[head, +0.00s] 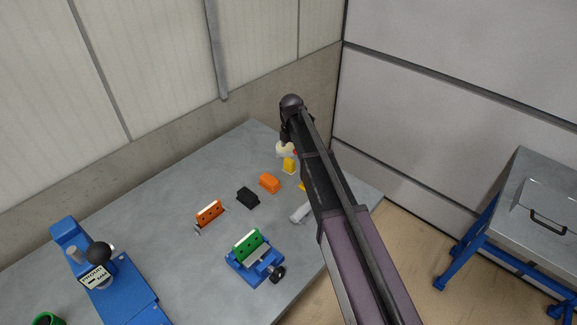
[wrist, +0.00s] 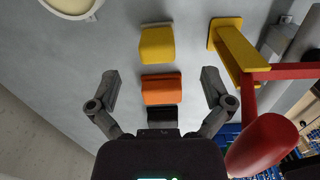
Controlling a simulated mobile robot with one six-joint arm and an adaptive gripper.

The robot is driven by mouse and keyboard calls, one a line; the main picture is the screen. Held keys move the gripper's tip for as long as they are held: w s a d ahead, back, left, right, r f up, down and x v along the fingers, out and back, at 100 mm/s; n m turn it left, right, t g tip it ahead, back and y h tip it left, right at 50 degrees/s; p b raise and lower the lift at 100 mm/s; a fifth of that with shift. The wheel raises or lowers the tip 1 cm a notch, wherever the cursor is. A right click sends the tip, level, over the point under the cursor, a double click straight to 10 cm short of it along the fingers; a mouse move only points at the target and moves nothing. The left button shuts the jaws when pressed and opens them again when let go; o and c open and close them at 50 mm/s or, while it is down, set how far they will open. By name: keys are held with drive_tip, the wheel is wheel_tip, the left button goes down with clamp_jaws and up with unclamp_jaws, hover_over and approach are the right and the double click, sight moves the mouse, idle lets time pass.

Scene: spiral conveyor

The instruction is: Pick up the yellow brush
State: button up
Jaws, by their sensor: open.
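The yellow brush (wrist: 157,45) is a small yellow block lying on the grey table, above the middle in the wrist view. A thin pale strip shows along its far edge. In the head view the yellow brush (head: 290,165) is beside my arm, near the table's far corner. My gripper (wrist: 160,80) is open and empty, its fingers spread wide to left and right. The brush shows beyond the fingertips, between their lines and apart from both. In the head view my arm largely hides the gripper.
An orange block (wrist: 161,89) and a black block (wrist: 161,115) line up with the brush. A yellow piece (wrist: 238,48) with a red handle (wrist: 262,145) stands close on the right. A cream round object (wrist: 72,4) is at upper left. A blue vise (head: 255,265) is nearer.

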sight(289, 160)
drive_tip(key=shift+s+a+r+n, duration=0.1)
drive_tip(key=shift+s+a+n, duration=0.1)
drive_tip(key=shift+s+n, duration=0.1)
drive_tip(key=shift+w, duration=0.1)
drive_tip(key=shift+f+b, duration=1.15)
drive_tip(key=shift+f, duration=0.05)
drive_tip(key=shift+a+f+b, duration=0.2)
drive_tip(key=shift+f+b, duration=2.4)
drive_tip(key=c, duration=1.3)
